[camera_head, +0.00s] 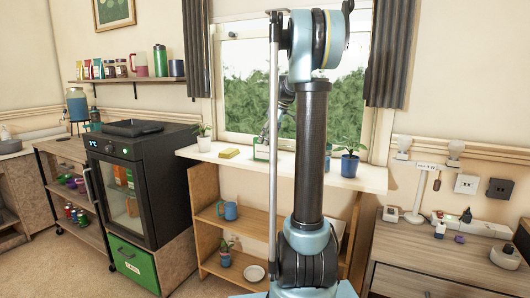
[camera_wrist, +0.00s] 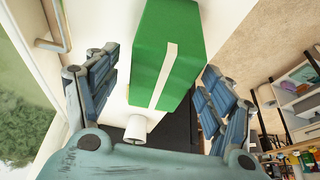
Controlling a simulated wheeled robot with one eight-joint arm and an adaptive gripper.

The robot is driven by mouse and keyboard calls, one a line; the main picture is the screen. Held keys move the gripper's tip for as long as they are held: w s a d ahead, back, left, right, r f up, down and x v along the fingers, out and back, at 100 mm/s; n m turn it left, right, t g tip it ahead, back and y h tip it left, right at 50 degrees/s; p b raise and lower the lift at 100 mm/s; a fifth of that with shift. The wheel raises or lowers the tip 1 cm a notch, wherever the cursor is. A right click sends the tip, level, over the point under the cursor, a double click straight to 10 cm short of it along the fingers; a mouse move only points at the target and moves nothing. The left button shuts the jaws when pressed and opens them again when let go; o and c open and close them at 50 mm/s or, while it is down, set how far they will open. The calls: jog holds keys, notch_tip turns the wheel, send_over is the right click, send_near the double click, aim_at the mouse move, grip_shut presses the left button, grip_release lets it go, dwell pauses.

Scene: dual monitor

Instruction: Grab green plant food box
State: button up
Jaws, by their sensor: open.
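The green plant food box (camera_wrist: 186,40) fills the upper middle of the wrist view, with a pale strip along its face. In the head view a small green and white item (camera_head: 262,150), probably the same box, stands on the white window ledge, beside my arm. My gripper (camera_wrist: 160,64) is open, one finger on each side of the box in the wrist view. I cannot tell whether either finger touches it. In the head view my arm hides most of the gripper.
The white ledge (camera_head: 230,163) holds a yellow item (camera_head: 229,153), a small potted plant (camera_head: 203,138) at left and a blue-potted plant (camera_head: 349,158) at right. The window (camera_head: 240,80) is close behind. In the wrist view a white cylindrical object (camera_wrist: 138,128) lies below the box.

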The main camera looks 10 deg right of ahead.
aim_at(262, 149)
jog(key=shift+x, duration=3.5)
jog(key=shift+w+r, duration=0.1)
jog(key=c, duration=1.1)
